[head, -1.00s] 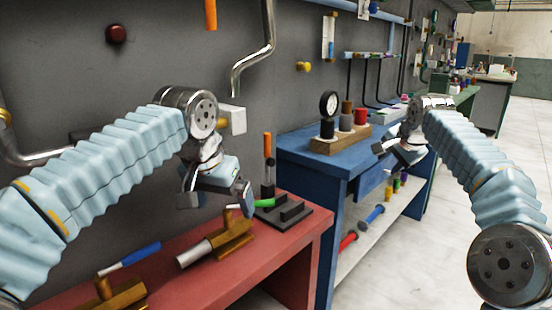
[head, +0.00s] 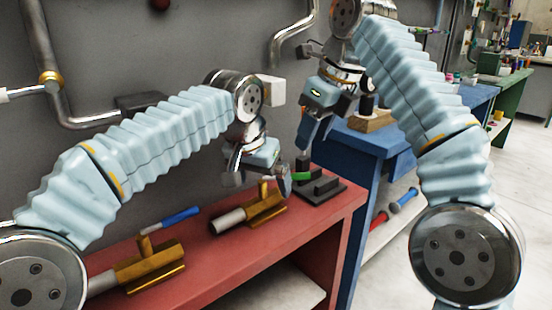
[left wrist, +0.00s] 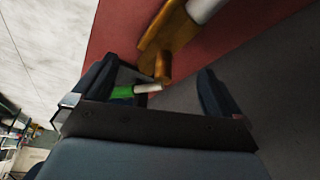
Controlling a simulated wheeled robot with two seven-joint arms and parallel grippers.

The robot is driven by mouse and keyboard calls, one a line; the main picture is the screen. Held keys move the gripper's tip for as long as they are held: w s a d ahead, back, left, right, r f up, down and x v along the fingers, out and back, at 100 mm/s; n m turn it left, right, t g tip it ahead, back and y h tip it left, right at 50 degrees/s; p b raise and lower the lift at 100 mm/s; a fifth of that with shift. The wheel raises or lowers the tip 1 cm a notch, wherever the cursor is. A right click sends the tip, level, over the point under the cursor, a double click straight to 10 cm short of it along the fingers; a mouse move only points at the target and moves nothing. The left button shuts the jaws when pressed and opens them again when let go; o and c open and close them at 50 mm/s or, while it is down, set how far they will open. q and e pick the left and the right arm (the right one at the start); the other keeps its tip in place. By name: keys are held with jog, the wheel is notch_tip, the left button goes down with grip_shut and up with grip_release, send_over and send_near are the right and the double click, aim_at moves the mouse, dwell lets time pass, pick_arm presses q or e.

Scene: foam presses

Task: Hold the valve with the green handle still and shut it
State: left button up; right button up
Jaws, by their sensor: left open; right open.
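The green-handled valve has a brass body (head: 262,207) with a grey pipe end and lies on the red bench. Its green handle (head: 302,176) points right from the valve, partly hidden by my left gripper. My left gripper (head: 272,178) is open just above the valve. In the left wrist view, the green handle (left wrist: 122,92) and its pale stem show between the spread fingers, nearer one finger; I cannot tell whether they touch. The brass body (left wrist: 165,38) lies beyond. My right gripper (head: 312,125) is open and empty, raised above the black fixture to the right of the valve.
A second brass valve (head: 150,268) with a blue handle (head: 180,216) lies nearer on the red bench (head: 285,240). A black stepped fixture (head: 322,190) stands right of the green-handled valve. A blue bench (head: 372,143) stands beyond; the grey wall with pipes is behind.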

aim_at(266, 195)
pick_arm(q)
jog(key=shift+x, duration=2.4)
jog(key=shift+c, duration=0.5)
jog(key=c, duration=1.7)
jog(key=shift+o, duration=0.2)
